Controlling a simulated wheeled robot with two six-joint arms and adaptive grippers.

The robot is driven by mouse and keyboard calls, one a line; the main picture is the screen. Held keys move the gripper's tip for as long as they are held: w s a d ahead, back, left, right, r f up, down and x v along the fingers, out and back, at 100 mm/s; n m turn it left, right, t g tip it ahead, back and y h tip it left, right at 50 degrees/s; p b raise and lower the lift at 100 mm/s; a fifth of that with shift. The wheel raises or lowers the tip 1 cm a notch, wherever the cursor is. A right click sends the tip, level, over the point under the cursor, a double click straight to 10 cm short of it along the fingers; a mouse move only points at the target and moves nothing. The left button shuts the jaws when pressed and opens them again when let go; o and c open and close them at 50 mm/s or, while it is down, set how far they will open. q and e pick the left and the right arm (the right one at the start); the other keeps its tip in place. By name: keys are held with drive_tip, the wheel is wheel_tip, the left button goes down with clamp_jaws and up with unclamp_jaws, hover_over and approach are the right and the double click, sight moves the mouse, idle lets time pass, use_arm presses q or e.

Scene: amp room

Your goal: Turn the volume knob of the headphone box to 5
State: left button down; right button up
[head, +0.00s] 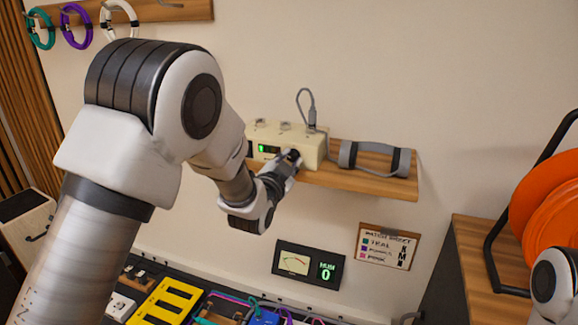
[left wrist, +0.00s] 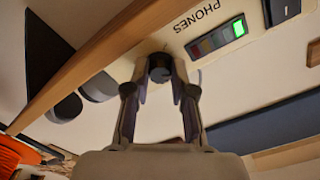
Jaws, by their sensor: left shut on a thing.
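The headphone box (head: 313,146) is a cream box on a wooden wall shelf, with a lit green segment on its front. In the left wrist view its face (left wrist: 212,28) bears the word PHONES and a row of coloured segments, the green one lit. The dark round volume knob (left wrist: 160,68) sits between the fingertips of my left gripper (left wrist: 160,84), which is shut on it. In the head view my left gripper (head: 283,172) reaches the box's front right, and the knob is mostly hidden there. The number the knob points to cannot be read. A piece of my right arm shows at the right edge; its gripper is out of view.
A cable plug (head: 310,112) stands at the box's top. Below are a meter display reading HUM 0 (head: 309,264), a patch sheet (head: 385,246) and a pedalboard with a yellow unit (head: 165,303).

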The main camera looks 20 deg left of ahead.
use_arm(q)
drive_tip(key=m+b, duration=0.1)
drive_tip(key=m, duration=0.4)
drive_tip(key=shift+m+b, duration=0.3)
drive_tip(key=shift+b, duration=0.1)
drive_tip(key=m+b, duration=0.1)
drive_tip(key=m, duration=0.3)
drive_tip(key=shift+m, duration=0.4)
drive_tip(key=c, duration=1)
unclamp_jaws()
drive_tip(key=s, duration=1.2)
drive_tip(key=shift+a, duration=0.15)
